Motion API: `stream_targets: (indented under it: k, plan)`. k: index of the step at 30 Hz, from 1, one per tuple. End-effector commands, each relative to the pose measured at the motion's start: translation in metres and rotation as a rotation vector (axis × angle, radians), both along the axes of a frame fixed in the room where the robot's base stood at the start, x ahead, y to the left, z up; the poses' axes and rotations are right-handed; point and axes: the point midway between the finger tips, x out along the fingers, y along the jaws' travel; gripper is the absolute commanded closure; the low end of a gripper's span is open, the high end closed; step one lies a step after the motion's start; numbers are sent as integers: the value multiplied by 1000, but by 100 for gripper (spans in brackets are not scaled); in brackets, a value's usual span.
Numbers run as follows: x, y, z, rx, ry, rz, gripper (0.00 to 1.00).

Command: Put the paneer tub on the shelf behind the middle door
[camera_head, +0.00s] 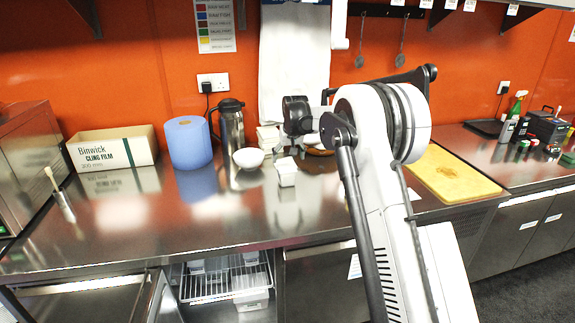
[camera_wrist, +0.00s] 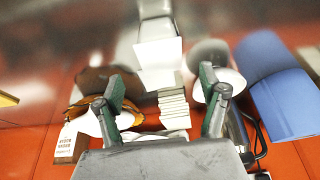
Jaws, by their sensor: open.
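A small white tub (camera_head: 286,172), which I take as the paneer tub, stands on the steel counter; no label on it is readable. It also shows in the wrist view (camera_wrist: 159,58), beyond and between my fingertips. My gripper (camera_head: 291,150) is open and empty, just behind the tub in the head view; its two dark fingers (camera_wrist: 163,90) stand wide apart in the wrist view. Below the counter, an undercounter compartment stands open, showing a wire shelf (camera_head: 215,286) with white tubs on and under it. Its door (camera_head: 160,300) seems swung out to the left.
A white bowl (camera_head: 248,159), a steel jug (camera_head: 231,125), a blue roll (camera_head: 188,143) and a cling film box (camera_head: 112,148) stand left of the tub. Stacked white containers (camera_head: 268,137) are behind. A yellow board (camera_head: 450,174) lies right. The counter's front is clear.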

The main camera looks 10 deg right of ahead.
Motion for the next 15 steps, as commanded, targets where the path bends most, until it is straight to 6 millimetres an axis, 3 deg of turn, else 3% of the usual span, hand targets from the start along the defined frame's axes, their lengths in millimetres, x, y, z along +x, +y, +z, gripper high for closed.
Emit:
stream_targets:
  k: [8,11,15]
  plan:
    - [-14,1,24,0,-4,0,26]
    - [-30,3,43,0,-12,0,26]
    - [-67,7,79,-1,-29,1,26]
